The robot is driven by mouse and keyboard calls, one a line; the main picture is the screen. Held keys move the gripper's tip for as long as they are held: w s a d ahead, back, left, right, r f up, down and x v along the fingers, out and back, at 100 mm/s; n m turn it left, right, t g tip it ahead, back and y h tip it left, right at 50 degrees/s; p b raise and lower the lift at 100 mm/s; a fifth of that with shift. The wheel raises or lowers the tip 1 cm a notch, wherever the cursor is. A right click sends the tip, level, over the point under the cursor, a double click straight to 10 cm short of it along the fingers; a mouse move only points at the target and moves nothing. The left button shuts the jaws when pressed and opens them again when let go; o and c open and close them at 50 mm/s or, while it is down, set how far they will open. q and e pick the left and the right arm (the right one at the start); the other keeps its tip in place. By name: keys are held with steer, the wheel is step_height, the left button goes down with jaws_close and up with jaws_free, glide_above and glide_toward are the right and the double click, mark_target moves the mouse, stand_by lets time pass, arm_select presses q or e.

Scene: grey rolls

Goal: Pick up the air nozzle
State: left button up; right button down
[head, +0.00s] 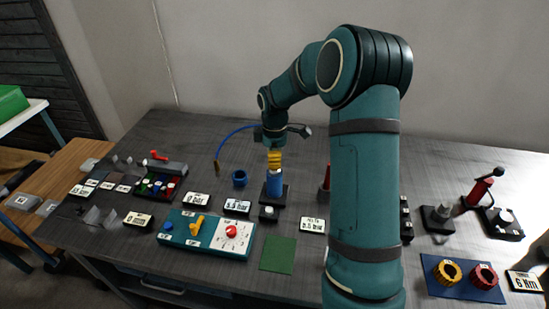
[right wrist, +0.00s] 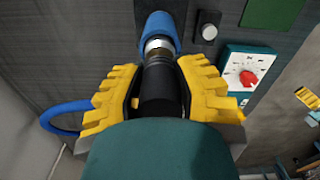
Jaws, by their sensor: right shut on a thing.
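My right gripper (head: 274,160) is over the middle of the workbench, its yellow fingers pointing down. In the right wrist view the yellow fingers (right wrist: 155,95) are shut on a black cylindrical body (right wrist: 160,90), apparently the air nozzle. Its silver collar (right wrist: 157,45) meets a blue cylinder (right wrist: 158,28); I cannot tell whether it sits inside it. In the head view this blue cylinder (head: 274,184) stands upright on a black base, just below the fingers. A blue hose (head: 228,137) with a brass end hangs left of the gripper. My left gripper is not in view.
A blue ring (head: 239,178) stands just left of the blue cylinder. A teal control box (head: 205,234) with a yellow lever and red knob lies in front, beside a green mat (head: 278,254). Yellow and red rings lie on a blue mat (head: 461,282) at right. Small labels are scattered around.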

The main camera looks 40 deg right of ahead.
step_height(320, 180, up, 10)
steer(key=shift+p, duration=1)
steer(key=shift+f, duration=0.15)
steer(key=shift+f+b, duration=1.5)
steer(key=shift+f, duration=1)
